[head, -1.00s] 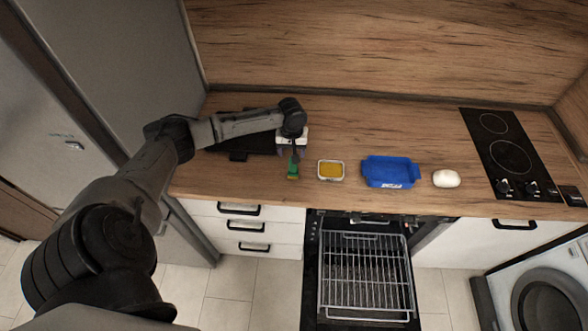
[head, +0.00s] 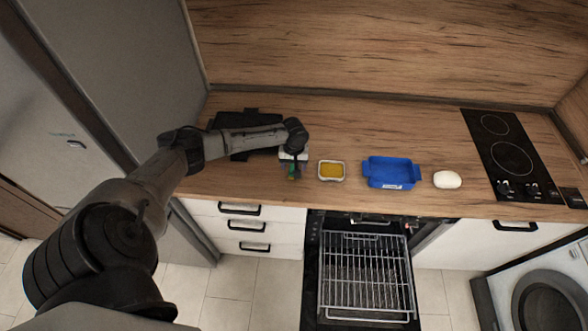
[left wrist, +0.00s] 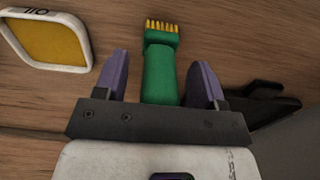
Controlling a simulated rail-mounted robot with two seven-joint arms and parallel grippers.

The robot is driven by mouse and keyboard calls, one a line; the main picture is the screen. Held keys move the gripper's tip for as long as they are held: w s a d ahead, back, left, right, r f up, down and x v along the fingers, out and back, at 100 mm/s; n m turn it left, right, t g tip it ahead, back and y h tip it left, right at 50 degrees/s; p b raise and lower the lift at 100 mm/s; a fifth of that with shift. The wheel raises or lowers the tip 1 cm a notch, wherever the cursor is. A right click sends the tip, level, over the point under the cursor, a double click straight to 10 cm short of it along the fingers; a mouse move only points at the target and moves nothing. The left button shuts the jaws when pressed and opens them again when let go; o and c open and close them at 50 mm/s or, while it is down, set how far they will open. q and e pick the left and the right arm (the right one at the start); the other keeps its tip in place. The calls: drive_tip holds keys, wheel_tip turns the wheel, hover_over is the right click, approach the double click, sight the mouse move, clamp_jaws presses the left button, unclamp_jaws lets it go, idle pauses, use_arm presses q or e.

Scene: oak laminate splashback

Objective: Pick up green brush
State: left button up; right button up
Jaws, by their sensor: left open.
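The green brush (left wrist: 160,75) lies on the wooden counter, with its yellow bristles at the far end in the left wrist view. My left gripper (left wrist: 160,78) is open, with its two purple fingers on either side of the brush handle and a gap on each side. I cannot tell whether the fingers touch the counter. In the head view the left gripper (head: 293,171) hides most of the brush, and only a bit of green shows. My right gripper is not in view.
A yellow-filled white dish (head: 331,170) sits just right of the brush. Farther right are a blue tray (head: 390,172), a white rounded object (head: 447,179) and a black cooktop (head: 510,155). A black object (head: 232,121) lies behind my left arm. An open oven with a rack (head: 364,275) is below.

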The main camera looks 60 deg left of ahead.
use_arm(q)
drive_tip(key=shift+c, duration=0.4)
drive_tip(key=c, duration=0.9)
drive_tip(key=shift+c, duration=0.2)
drive_tip(key=shift+r, duration=0.15)
